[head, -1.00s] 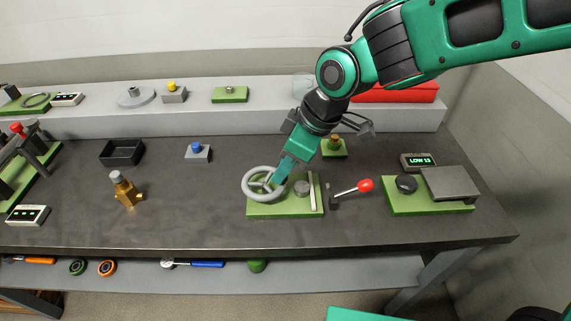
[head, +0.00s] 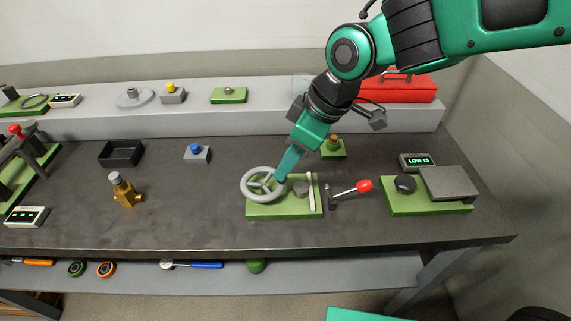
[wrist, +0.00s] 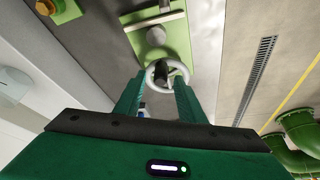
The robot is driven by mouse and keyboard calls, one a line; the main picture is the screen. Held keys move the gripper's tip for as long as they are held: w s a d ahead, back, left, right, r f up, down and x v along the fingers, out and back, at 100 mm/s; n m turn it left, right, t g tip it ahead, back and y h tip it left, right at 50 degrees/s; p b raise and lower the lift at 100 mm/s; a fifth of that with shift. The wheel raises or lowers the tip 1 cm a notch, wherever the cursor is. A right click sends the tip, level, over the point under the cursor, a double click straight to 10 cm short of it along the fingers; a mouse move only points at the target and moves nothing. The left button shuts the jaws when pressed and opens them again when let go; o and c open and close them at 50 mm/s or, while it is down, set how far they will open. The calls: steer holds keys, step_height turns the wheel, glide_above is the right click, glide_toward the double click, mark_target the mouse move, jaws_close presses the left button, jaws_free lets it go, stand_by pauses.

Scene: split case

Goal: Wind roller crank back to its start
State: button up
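A grey handwheel (head: 262,184) stands on a green base plate (head: 283,212), which also carries a grey knob and a pale bar. It is the crank-like part at my gripper. My gripper (head: 280,177) points down at the wheel's right side. In the wrist view the wheel (wrist: 158,67) shows as a pale ring between the fingertips, with a dark upright grip (wrist: 161,76) on it. The fingers (wrist: 160,82) stand apart on either side. I see a gap and no clear contact. The fingertips partly hide the wheel in the head view.
Just right is a lever with a red knob (head: 364,185). A brass valve (head: 124,190) and a black tray (head: 120,153) stand left. A red case (head: 400,88) lies on the back shelf.

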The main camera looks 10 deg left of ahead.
steer(key=v, duration=0.7)
steer(key=shift+w+d+r, duration=0.1)
steer(key=shift+w+d, duration=0.05)
steer(key=w+d+f+m+t+h, duration=0.15)
steer(key=d+m, duration=0.45)
steer(key=d, duration=0.9)
steer(key=w+d+f+m+g+h, duration=0.15)
steer(key=d+m, duration=0.45)
steer(key=d, duration=0.9)
steer(key=s+d+f+m, duration=0.2)
steer(key=s+d+m, duration=0.3)
steer(key=s+d, duration=0.2)
steer(key=s+d+f+m+h, duration=0.1)
steer(key=s+d+f+m, duration=0.1)
steer(key=s+d+m, duration=0.3)
steer(key=s+d, duration=0.3)
steer(key=d, duration=0.1)
steer(key=shift+f+g+h, duration=0.25)
steer(key=shift+g+h, duration=0.05)
steer(key=shift+g, duration=0.1)
steer(key=shift+s+d, duration=0.15)
steer(key=shift+s, duration=0.25)
steer(key=shift+c, duration=0.6)
